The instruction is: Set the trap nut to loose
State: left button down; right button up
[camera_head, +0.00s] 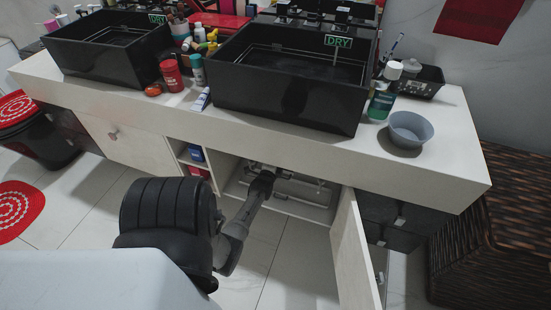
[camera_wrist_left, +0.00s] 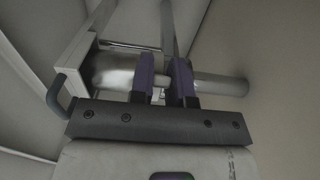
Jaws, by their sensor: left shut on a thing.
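My left arm reaches into the open cabinet under the right sink, with the left gripper (camera_head: 262,180) at the drain pipework. In the left wrist view, the two purple fingers (camera_wrist_left: 163,82) of this gripper are shut on a narrow grey part, which appears to be the trap nut (camera_wrist_left: 160,82), mostly hidden by the fingers. A wide silver cylinder (camera_wrist_left: 113,72) lies left of the fingers. A silver pipe (camera_wrist_left: 225,85) continues to their right. I cannot tell how the nut is turned. My right gripper is not in view.
The cabinet door (camera_head: 350,255) stands open at the right of the opening. A shelf with blue and red boxes (camera_head: 197,163) is at its left. The counter (camera_head: 330,155) overhangs the arm, carrying two black sinks (camera_head: 290,98), bottles and a grey bowl (camera_head: 408,129). A wicker basket (camera_head: 490,245) stands right.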

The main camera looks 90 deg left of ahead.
pick_arm(q)
jog(key=c, duration=1.1)
grip_release()
jog(key=shift+s+d+r, duration=0.1)
jog(key=shift+d, duration=0.15)
jog(key=p+v, duration=0.6)
jog(key=v, duration=0.7)
jog(key=shift+s+d, duration=0.1)
